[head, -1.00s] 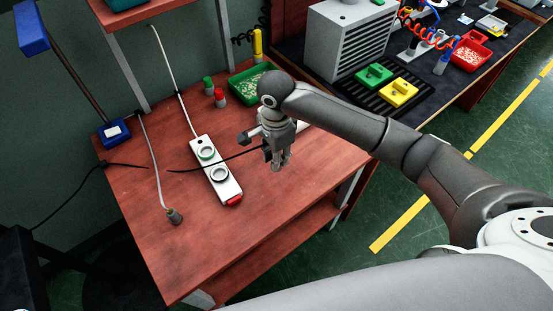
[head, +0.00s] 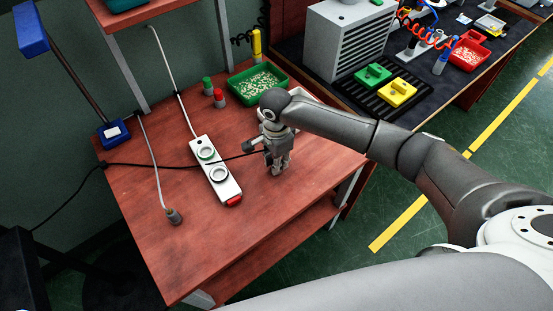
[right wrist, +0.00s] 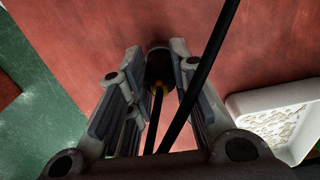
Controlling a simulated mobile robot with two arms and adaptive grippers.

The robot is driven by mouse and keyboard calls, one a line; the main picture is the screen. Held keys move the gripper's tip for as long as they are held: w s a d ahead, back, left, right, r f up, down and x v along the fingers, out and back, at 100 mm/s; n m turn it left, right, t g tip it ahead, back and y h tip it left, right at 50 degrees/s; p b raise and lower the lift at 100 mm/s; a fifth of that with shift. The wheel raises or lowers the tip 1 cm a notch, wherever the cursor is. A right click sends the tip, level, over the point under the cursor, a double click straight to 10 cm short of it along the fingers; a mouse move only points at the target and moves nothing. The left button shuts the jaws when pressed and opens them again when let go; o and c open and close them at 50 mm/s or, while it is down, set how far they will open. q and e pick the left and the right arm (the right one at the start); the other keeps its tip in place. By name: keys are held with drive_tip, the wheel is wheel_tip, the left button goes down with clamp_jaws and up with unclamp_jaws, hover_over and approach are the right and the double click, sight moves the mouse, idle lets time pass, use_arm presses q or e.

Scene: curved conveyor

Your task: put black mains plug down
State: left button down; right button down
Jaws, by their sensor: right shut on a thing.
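My right gripper (head: 278,171) is low over the red-brown table (head: 255,225), right of the white power strip (head: 216,169). In the right wrist view my right gripper (right wrist: 160,75) is shut on the black mains plug (right wrist: 159,64), which sits between the fingertips. Its black cable (head: 150,166) runs left from the gripper across the table, passing the strip. In the head view the gripper hides the plug. I cannot tell whether the plug touches the table. My left gripper is not in view.
A green tray of small parts (head: 243,82), a green-topped and a red-topped piece (head: 219,98) stand behind. A white tray (right wrist: 285,125) is close to the gripper. A grey cable end (head: 174,216) stands at left. The front of the table is clear.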

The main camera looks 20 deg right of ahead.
drive_tip(key=c, duration=1.3)
unclamp_jaws()
wheel_tip(320, 180, up, 12)
drive_tip(key=shift+r+b, duration=0.1)
drive_tip(key=shift+b, duration=0.2)
